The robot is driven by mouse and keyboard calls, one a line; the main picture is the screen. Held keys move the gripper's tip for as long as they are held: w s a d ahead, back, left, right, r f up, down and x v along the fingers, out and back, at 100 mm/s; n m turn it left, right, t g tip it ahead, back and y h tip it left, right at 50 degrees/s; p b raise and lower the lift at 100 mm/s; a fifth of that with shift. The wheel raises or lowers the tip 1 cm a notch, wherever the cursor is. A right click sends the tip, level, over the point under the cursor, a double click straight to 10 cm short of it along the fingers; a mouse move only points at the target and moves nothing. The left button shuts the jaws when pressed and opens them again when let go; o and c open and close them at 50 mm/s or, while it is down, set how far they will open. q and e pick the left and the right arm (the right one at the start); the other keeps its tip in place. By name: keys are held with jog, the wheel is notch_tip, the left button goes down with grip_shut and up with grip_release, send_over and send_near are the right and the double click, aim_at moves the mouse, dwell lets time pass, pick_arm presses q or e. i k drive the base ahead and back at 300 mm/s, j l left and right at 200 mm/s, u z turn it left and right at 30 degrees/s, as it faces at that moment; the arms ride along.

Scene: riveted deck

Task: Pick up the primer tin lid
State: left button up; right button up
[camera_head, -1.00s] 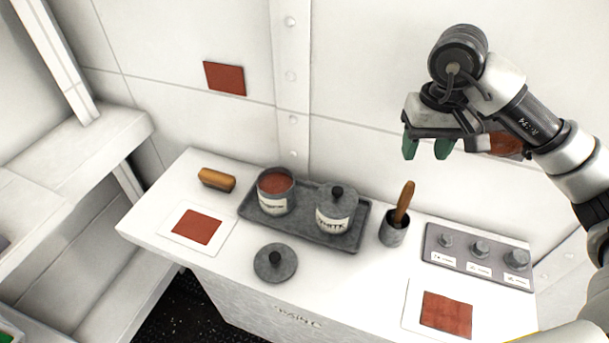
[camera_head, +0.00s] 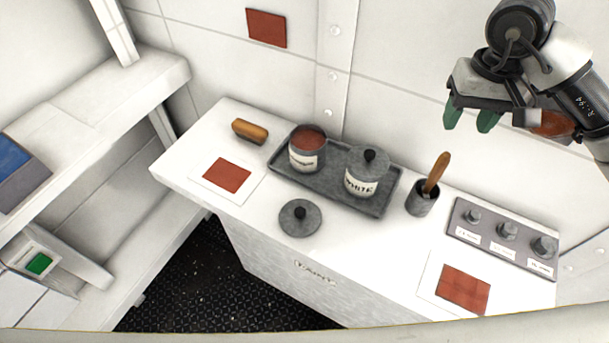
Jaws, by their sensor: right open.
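The primer tin lid (camera_head: 300,219), a round dark grey disc with a black knob, lies flat on the white counter in front of the tray. The open tin (camera_head: 306,152) with reddish-brown paint stands uncovered in the tray's left part. A second tin (camera_head: 364,175), labelled WHITE, stands beside it with its knobbed lid on. My right gripper (camera_head: 470,118) is open and empty at the upper right, above the counter's back and well away from the lid. My left gripper does not show.
The dark grey tray (camera_head: 375,208) holds both tins. A cup (camera_head: 421,203) with a wooden-handled tool, a panel of knobs (camera_head: 484,237), a wooden-backed brush (camera_head: 250,131) and red sample cards (camera_head: 227,175) are on the counter (camera_head: 350,248). Bare counter surrounds the lid.

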aim_at(298, 218)
jog(key=k+l+u, duration=0.1)
jog(key=u, duration=0.3)
jog(key=k+u, duration=0.4)
jog(key=k+j+u, duration=0.1)
jog(key=u, duration=0.3)
